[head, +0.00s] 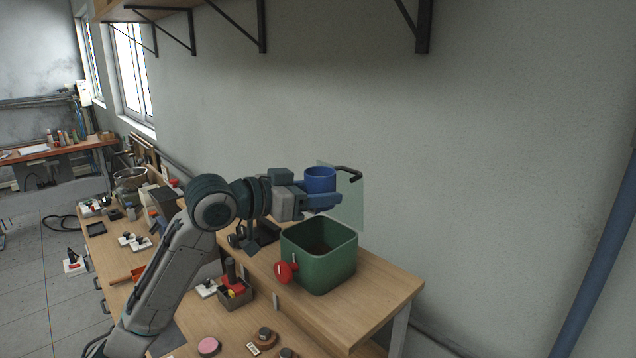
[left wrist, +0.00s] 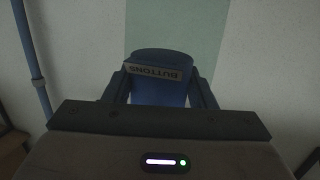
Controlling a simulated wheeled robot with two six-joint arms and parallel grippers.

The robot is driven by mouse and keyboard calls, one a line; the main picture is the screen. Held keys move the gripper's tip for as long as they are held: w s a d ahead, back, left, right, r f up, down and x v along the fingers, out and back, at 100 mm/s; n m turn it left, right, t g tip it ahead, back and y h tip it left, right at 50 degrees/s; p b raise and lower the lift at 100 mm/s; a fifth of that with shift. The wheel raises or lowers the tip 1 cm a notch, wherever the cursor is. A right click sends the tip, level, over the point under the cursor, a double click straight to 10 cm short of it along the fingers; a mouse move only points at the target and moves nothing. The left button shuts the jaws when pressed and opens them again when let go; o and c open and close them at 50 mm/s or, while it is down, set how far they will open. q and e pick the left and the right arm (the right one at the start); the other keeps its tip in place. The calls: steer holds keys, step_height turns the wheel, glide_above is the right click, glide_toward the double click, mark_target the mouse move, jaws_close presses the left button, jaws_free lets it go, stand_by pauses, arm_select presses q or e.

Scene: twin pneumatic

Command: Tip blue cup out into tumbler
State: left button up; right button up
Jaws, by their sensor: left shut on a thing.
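A blue cup (head: 320,179) is held upright in my left gripper (head: 322,201), whose fingers are shut around its sides. In the left wrist view the cup (left wrist: 160,93) sits between both fingers and bears a label reading "BUTTONS", seen upside down. The cup's contents cannot be made out. A green, square, open-topped tub (head: 335,263) with a red knob on its front stands on the bench below the cup; it may be the tumbler. The cup is clear above its rim. My right gripper is not in view.
A small box of coloured items (head: 236,293) is left of the tub. The wooden bench (head: 395,283) is bare right of the tub.

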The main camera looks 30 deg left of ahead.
arm_select(q)
steer(key=shift+w+a, duration=0.15)
steer(key=shift+w, duration=0.1)
steer(key=shift+w+a+f+m, duration=0.1)
steer(key=shift+w+a+m, duration=0.05)
steer(key=shift+m, duration=0.15)
steer(key=shift+a+m, duration=0.15)
steer(key=shift+m, duration=0.25)
steer(key=shift+s+a+f+m+y, duration=0.2)
steer(key=shift+a+m+y, duration=0.3)
steer(key=shift+m, duration=0.5)
steer(key=shift+w+a+f+m+t+y, duration=0.1)
steer(key=shift+m+t+y, duration=0.25)
steer(key=shift+m+y, duration=1.3)
steer(key=shift+a+f+m+t+y, duration=0.1)
steer(key=shift+m+t+y, duration=0.25)
steer(key=shift+m, duration=2.75)
steer(key=shift+w+a+f+m+t+y, duration=0.1)
steer(key=shift+m+t+y, duration=0.55)
steer(key=shift+m, duration=1.7)
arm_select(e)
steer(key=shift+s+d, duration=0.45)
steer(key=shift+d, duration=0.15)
arm_select(q)
steer(key=shift+g+y, duration=0.25)
